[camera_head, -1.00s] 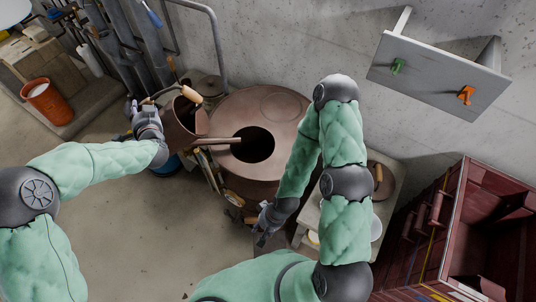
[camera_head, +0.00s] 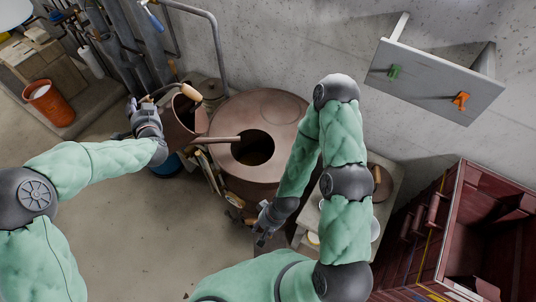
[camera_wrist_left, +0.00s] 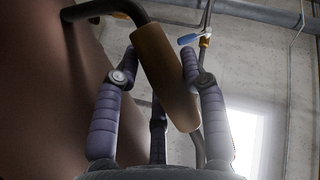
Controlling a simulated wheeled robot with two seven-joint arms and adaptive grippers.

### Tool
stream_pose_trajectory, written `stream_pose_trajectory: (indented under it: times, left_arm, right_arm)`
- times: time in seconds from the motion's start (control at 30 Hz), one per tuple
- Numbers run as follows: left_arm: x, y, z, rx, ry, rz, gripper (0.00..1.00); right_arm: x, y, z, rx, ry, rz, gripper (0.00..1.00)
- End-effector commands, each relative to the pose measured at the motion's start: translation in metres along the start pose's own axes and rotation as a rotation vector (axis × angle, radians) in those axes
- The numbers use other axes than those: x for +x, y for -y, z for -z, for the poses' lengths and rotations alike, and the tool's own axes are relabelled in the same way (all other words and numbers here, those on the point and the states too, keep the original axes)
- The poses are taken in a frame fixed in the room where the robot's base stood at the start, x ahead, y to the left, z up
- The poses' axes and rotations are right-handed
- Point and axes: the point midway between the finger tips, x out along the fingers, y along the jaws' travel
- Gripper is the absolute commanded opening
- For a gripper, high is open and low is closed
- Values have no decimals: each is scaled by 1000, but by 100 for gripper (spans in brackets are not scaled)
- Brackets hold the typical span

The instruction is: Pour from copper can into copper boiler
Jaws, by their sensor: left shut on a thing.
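The copper can (camera_head: 179,128) has a long spout and wooden grips. My left gripper (camera_head: 137,112) is shut on its handle, left of the copper boiler (camera_head: 284,112). The wooden handle grip (camera_wrist_left: 166,76) lies between the fingers in the left wrist view, with the can's brown side (camera_wrist_left: 45,95) at left. The spout reaches right, its tip over the edge of the boiler's round dark opening (camera_head: 254,150). No liquid stream shows. My right gripper (camera_head: 262,234) hangs below the boiler, apart from it; its jaws are too small to read.
A small table (camera_head: 390,190) stands right of the boiler, partly behind my right arm. A dark red chest (camera_head: 440,215) is at lower right. A wall shelf (camera_head: 436,82) holds green and orange pieces. An orange bucket (camera_head: 48,104) is at left. Floor at lower left is clear.

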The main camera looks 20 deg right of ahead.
Motion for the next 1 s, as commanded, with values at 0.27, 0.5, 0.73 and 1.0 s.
stream_pose_trajectory:
  times: [0.27,0.5,0.73,1.0]
  left_arm:
    - [-4,20,12,-4,-3,9,0]
    - [-7,32,19,-4,-4,9,0]
    - [-9,39,24,-3,-4,8,0]
    - [-9,38,23,-6,-3,7,0]
  right_arm:
    - [-14,5,0,0,0,0,40]
    - [-24,9,-1,0,0,0,40]
    - [-31,11,-1,0,0,0,40]
    - [-30,11,-1,0,0,0,40]
